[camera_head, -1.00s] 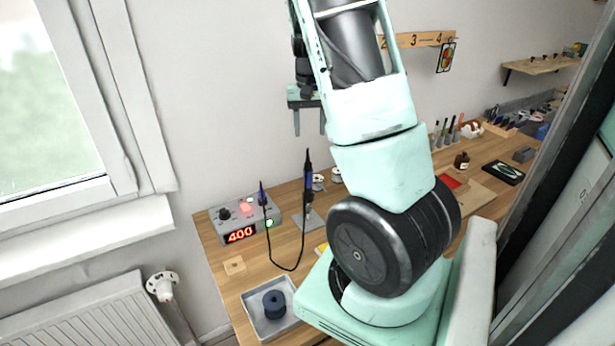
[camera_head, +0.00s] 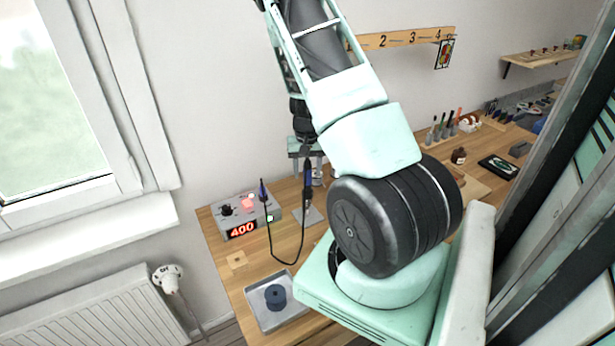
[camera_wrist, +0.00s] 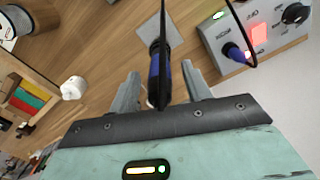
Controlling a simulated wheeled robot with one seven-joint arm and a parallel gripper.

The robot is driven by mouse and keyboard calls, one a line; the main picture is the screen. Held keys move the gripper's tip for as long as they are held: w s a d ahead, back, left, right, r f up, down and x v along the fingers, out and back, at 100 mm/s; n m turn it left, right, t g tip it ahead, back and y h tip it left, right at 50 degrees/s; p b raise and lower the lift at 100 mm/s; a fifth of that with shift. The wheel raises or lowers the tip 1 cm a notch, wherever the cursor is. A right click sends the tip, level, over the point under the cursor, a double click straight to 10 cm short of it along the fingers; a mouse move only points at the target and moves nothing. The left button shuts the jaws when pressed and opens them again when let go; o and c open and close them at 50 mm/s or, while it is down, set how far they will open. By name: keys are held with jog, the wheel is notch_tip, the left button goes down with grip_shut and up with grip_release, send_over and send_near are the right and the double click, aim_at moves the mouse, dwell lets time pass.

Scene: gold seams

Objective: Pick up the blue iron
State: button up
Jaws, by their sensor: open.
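The blue iron (camera_head: 307,178) stands upright in its holder, with a grey base plate (camera_head: 313,216) under it, beside the soldering station. In the wrist view its blue and black handle (camera_wrist: 160,78) lies between my two fingers. My gripper (camera_wrist: 160,84) is open around the handle, with a visible gap on each side. In the head view my gripper (camera_head: 306,158) is over the iron's upper end and partly hides it. A black cable (camera_head: 300,245) loops from the iron to a blue plug on the station.
The grey soldering station (camera_head: 243,214) with a red 400 display stands close to the left of the iron. A tray with a dark blue spool (camera_head: 275,296) is at the front. In the wrist view, a small white object (camera_wrist: 74,88) and coloured blocks (camera_wrist: 27,101) lie left.

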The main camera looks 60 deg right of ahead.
jog(key=shift+f, duration=1)
grip_shut()
